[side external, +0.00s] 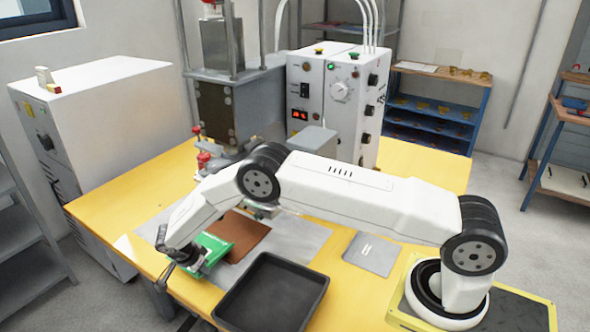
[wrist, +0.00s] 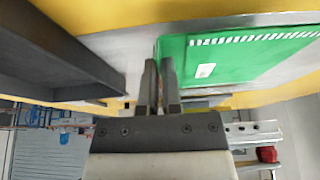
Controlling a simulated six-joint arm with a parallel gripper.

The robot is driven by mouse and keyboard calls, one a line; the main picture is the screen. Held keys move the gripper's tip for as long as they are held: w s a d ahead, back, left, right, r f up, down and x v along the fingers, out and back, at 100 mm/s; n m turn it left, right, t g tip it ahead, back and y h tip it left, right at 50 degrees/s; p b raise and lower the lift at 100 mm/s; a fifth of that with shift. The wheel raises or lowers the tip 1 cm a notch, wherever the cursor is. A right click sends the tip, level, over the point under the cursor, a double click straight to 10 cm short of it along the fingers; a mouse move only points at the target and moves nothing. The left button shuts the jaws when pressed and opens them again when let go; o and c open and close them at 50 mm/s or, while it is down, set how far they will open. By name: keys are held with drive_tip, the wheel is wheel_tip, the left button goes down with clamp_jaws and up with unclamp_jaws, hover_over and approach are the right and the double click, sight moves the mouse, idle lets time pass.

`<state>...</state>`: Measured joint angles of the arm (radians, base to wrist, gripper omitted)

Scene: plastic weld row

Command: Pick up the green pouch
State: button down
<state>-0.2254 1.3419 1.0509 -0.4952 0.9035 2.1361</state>
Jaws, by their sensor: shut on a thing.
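The green pouch (side external: 214,246) is at the left front of the table in the side view, partly covered by my arm's end. In the wrist view the green pouch (wrist: 235,57) has a white striped edge and a small white label. My gripper (wrist: 158,66) is shut on the pouch's near-left edge, which runs between the two fingers. In the side view my gripper (side external: 185,262) is dark and small over the table's front left. I cannot tell whether the pouch is clear of the mat.
A brown flat piece (side external: 240,234) lies beside the pouch on the grey mat (side external: 297,240). A black tray (side external: 272,296) sits close at the right front. A grey plate (side external: 372,254) lies farther right. The press (side external: 225,100) and control boxes (side external: 335,90) stand behind.

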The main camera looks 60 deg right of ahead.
drive_tip(key=a, duration=1.8)
idle(0.4)
